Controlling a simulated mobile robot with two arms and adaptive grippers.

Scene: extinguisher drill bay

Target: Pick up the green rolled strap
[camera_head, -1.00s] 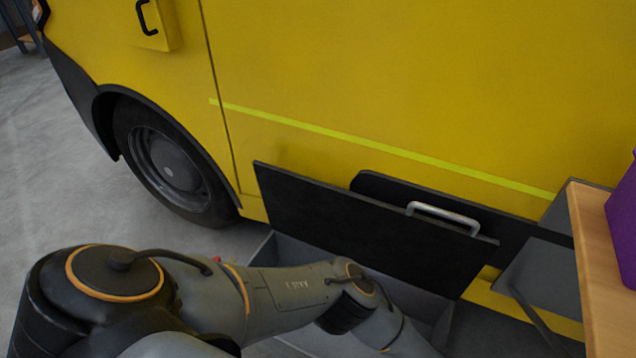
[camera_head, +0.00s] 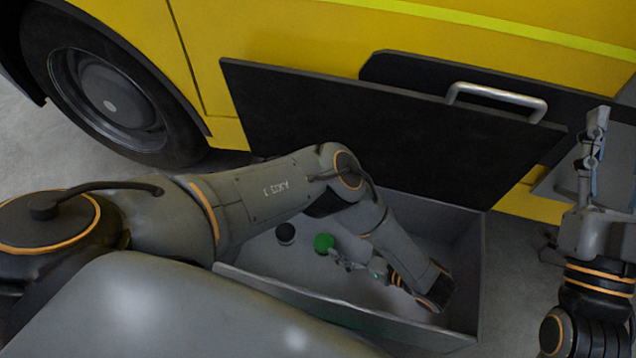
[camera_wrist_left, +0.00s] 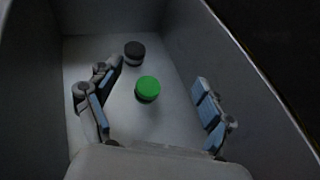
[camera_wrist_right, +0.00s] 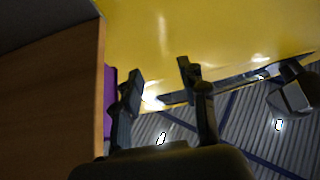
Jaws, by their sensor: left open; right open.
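The green rolled strap (camera_head: 324,243) lies on the floor of an open grey drawer (camera_head: 466,265). My left gripper (camera_head: 345,262) reaches down into the drawer with its fingers close to the strap's right side. In the left wrist view the strap (camera_wrist_left: 148,88) shows ahead, between the two spread fingers, with clear space on both sides. The left gripper is open and empty. My right gripper (camera_head: 592,160) is open and empty, raised at the right beyond the drawer. It also shows in the right wrist view (camera_wrist_right: 160,80).
A dark roll (camera_head: 286,232) lies near the strap; it also shows in the left wrist view (camera_wrist_left: 134,52). The drawer walls stand close around my left gripper. A black panel (camera_head: 330,120) rises behind. A wooden board (camera_wrist_right: 50,95) and purple object (camera_wrist_right: 109,85) are beside my right gripper.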

